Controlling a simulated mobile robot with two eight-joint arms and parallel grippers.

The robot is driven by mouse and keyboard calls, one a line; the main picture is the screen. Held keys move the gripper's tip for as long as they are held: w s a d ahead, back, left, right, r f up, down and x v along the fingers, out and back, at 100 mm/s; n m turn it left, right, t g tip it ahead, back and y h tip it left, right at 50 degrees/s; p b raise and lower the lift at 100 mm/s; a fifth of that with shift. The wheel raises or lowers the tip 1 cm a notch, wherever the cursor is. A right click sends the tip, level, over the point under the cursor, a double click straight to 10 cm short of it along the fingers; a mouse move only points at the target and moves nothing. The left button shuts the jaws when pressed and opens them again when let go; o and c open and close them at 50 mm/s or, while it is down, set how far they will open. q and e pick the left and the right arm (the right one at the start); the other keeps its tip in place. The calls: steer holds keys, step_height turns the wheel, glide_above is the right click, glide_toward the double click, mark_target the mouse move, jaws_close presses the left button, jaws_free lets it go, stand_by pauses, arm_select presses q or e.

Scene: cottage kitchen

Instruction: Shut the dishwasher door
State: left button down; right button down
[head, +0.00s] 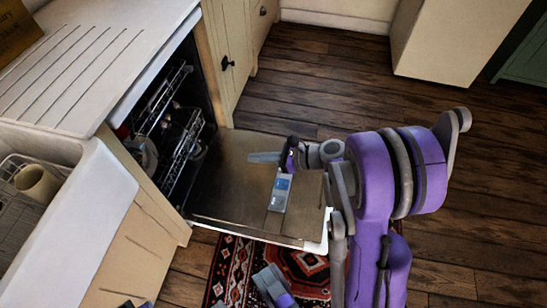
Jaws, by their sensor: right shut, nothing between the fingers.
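The dishwasher door (235,180) hangs fully open, folded down nearly flat above the floor, with its inner side up. A grey dispenser (279,192) sits on that inner side. The dishwasher opening (175,125) shows dark on the left, with wire racks (187,140) inside. My right gripper (252,157) is shut and empty, its fingers pointing left over the door, towards the opening. I cannot tell how high it is above the door or whether it touches it.
A white counter (75,62) runs above the dishwasher, with a sink (95,195) holding a mug (38,184) in front. A cream cabinet (231,50) stands beyond the door. A patterned rug (230,272) lies on the near floor. Wooden floor (330,85) is clear behind and to the right.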

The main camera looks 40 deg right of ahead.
steer(key=shift+w+a+r, duration=0.45)
steer(key=shift+w+a, duration=0.15)
steer(key=shift+w, duration=0.1)
steer(key=shift+w+a+r, duration=0.4)
steer(key=shift+w+a, duration=0.2)
steer(key=shift+w, duration=0.1)
stand_by(0.5)
